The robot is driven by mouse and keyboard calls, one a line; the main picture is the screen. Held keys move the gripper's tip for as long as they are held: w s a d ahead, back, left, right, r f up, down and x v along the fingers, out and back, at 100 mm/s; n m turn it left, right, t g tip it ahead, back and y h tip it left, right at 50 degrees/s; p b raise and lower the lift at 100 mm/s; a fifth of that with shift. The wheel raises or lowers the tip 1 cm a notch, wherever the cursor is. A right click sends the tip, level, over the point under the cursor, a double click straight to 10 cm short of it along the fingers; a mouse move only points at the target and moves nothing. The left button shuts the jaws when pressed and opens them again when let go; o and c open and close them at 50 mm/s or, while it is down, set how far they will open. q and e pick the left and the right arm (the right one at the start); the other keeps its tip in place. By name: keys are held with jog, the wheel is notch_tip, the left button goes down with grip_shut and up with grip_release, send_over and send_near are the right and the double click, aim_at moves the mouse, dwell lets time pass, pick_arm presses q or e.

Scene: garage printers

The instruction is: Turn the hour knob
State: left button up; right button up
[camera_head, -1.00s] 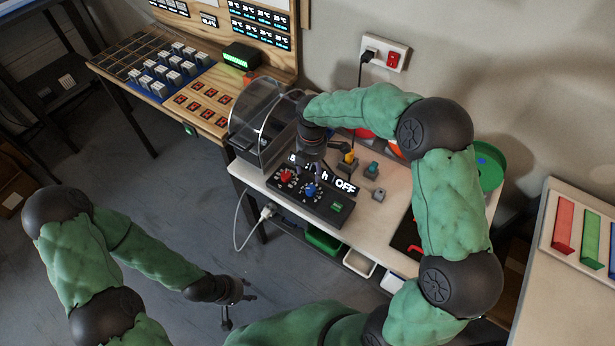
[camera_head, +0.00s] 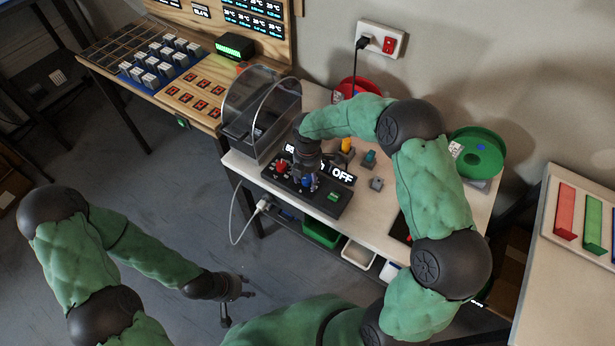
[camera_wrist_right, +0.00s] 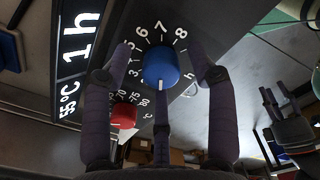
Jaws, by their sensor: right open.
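The blue knob (camera_head: 308,182) is on the dark control panel (camera_head: 327,207); I take it as the hour knob. In the right wrist view this blue knob (camera_wrist_right: 160,62) has a number dial and a white pointer line. My right gripper (camera_head: 307,176) is over the panel. In its wrist view the open gripper (camera_wrist_right: 160,58) has fingers on both sides of the blue knob and one below; contact cannot be told. The red knob (camera_wrist_right: 123,116) is beside it on a temperature scale. The display (camera_wrist_right: 78,58) reads 55°C and 1 h. My left gripper (camera_head: 238,303) is open and empty, away from the table.
A clear-lidded case (camera_head: 262,105) stands left of the panel. A green button (camera_head: 333,197) is on the panel, right of the knobs. The floor at left is clear.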

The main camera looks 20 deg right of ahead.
jog(key=shift+c, duration=0.3)
jog(key=c, duration=1.1)
